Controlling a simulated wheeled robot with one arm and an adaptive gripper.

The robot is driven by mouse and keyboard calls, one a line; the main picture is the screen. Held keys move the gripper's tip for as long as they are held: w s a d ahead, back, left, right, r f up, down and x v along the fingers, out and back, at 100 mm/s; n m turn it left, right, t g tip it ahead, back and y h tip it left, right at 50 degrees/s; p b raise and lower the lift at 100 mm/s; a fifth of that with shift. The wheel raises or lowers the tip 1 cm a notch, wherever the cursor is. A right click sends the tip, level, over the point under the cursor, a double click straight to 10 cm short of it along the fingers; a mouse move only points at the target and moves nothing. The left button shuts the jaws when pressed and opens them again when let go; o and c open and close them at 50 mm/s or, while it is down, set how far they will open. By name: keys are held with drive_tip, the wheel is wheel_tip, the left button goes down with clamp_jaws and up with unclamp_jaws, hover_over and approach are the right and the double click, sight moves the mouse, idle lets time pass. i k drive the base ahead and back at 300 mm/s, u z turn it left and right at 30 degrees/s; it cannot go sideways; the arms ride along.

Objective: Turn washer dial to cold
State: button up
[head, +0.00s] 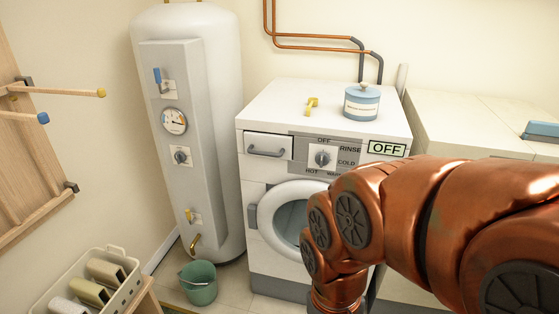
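The white washer (268,176) stands in the middle of the head view, with its round door partly behind my arm. Its dial (322,158) is a small round knob on the grey front panel. Labels OFF, RINSE, COLD, HOT and a partly hidden one reading "WA" ring the dial. A display (387,148) right of the dial reads OFF. The pointer's exact direction is too small to tell. My copper arm comes in from the right and bends down in front of the washer door. My gripper is out of sight, and nothing visible touches the dial.
A blue-lidded tin (362,105) and a small yellow item (311,106) sit on the washer top. A tall white tank (224,130) with valves stands left. A green bucket (199,286) is on the floor. A white counter (455,118) is at right.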

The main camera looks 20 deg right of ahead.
sight(321, 159)
drive_tip(key=u, duration=0.1)
drive_tip(key=k, duration=0.35)
drive_tip(key=u, duration=1.05)
